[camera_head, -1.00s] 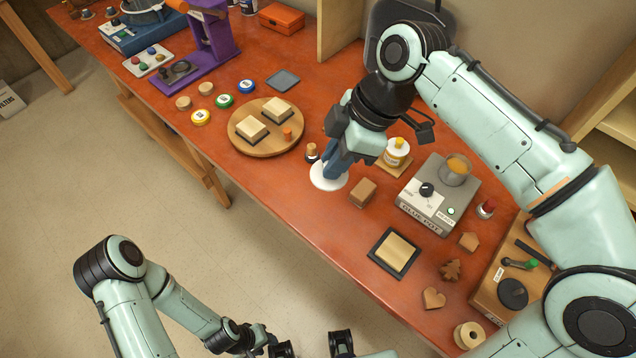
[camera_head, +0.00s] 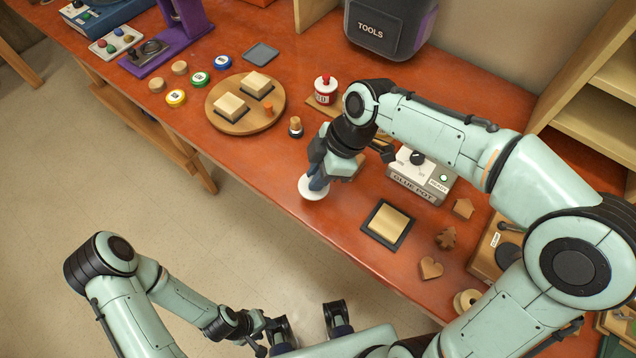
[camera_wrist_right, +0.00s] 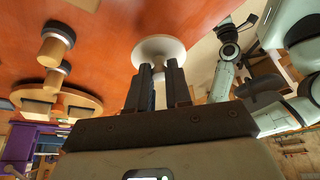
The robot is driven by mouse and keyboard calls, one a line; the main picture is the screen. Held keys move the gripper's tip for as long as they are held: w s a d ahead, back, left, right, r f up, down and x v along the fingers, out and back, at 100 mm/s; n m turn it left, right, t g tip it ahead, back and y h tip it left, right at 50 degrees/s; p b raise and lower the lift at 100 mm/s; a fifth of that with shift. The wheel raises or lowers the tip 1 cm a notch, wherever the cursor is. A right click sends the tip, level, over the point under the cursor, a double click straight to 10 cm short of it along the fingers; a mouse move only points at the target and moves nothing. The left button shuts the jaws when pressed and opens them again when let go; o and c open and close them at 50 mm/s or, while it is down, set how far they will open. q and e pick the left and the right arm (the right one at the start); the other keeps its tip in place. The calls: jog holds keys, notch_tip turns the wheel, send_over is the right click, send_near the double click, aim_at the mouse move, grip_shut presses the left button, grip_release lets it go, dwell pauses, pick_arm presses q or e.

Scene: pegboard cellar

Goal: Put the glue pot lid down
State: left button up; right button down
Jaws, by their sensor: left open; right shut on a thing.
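The glue pot lid (camera_head: 312,188) is a white disc. My right gripper (camera_head: 319,179) is shut on it, at the front edge of the red-brown table. In the right wrist view the lid (camera_wrist_right: 158,46) shows beyond the two dark fingers (camera_wrist_right: 158,75). I cannot tell whether the lid touches the table. The grey glue pot (camera_head: 420,180), with a dial and a green light, stands to the right, its upper part hidden by my right arm. My left gripper (camera_head: 310,322) is open and empty, low in the head view, away from the table.
A round wooden board (camera_head: 225,122) with two pale blocks and a small cork-topped bottle (camera_head: 295,127) stand left of the lid. A dark-framed pad (camera_head: 387,224) lies to its right. Bare table lies between lid and pad.

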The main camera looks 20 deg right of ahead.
jog(key=shift+f, duration=2)
jog(key=shift+f+b, duration=0.2)
jog(key=shift+b, duration=0.2)
jog(key=c, duration=1.1)
grip_release()
jog(key=shift+o, duration=0.2)
jog(key=shift+r, duration=0.1)
jog(key=shift+r, duration=0.1)
